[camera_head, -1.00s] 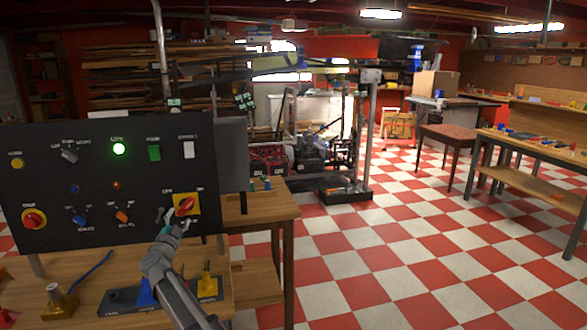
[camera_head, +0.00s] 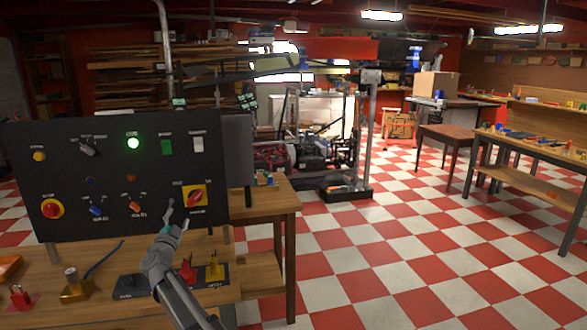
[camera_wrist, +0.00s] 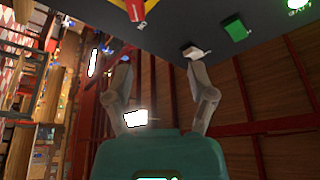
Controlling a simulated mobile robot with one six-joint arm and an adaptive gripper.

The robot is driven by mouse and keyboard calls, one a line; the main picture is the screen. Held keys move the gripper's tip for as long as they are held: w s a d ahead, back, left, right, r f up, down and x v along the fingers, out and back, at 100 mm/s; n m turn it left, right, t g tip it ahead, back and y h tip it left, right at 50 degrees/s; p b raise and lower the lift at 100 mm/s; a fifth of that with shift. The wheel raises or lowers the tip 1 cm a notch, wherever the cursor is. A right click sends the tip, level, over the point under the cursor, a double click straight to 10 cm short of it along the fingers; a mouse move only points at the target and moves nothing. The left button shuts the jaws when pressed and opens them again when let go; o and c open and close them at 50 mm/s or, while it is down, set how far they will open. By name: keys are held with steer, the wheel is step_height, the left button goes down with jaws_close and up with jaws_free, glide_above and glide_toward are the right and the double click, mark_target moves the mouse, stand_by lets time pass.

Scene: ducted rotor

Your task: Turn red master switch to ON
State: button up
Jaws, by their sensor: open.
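The red master switch (camera_head: 195,198) is a red handle on a yellow square plate at the right edge of the black control panel (camera_head: 120,228). Its handle looks slanted, with its upper end to the right; the small labels around it are too blurred to read. In the wrist view the red handle (camera_wrist: 136,10) shows on its yellow plate at the top edge, partly cut off. My gripper (camera_head: 176,214) is open and empty, with its fingers apart just left of and below the yellow plate. In the wrist view my gripper (camera_wrist: 160,68) has nothing between its fingers.
The panel also carries a lit green lamp (camera_head: 133,143), a green switch (camera_head: 166,147), a white switch (camera_head: 197,144) and a red knob on yellow (camera_head: 52,208). Levers and small fixtures stand on the wooden bench (camera_head: 262,215) below. Checkered floor to the right is open.

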steer(key=d+f+n+g+y+p, duration=0.25)
steer(key=d+n+g+y, duration=0.25)
steer(key=d+n+y, duration=0.65)
steer(key=s+d+f+g+h+p, duration=0.25)
steer(key=s+d+f+g, duration=0.2)
steer(key=d, duration=0.55)
steer(key=s+d+f+g+h+p, duration=0.1)
steer(key=s+d+f+g+h, duration=0.3)
steer(key=d, duration=0.5)
steer(key=s+d+f+m+g+h+p, duration=0.2)
steer(key=s+d+g, duration=0.5)
steer(key=s+d, duration=1.4)
steer(key=d+f+h+p, duration=0.1)
steer(key=d+h, duration=0.1)
steer(key=shift+s+d+g+h, duration=0.15)
steer(key=shift+s+g+h, duration=0.1)
steer(key=shift+g+h, duration=0.1)
steer(key=shift+f, duration=0.1)
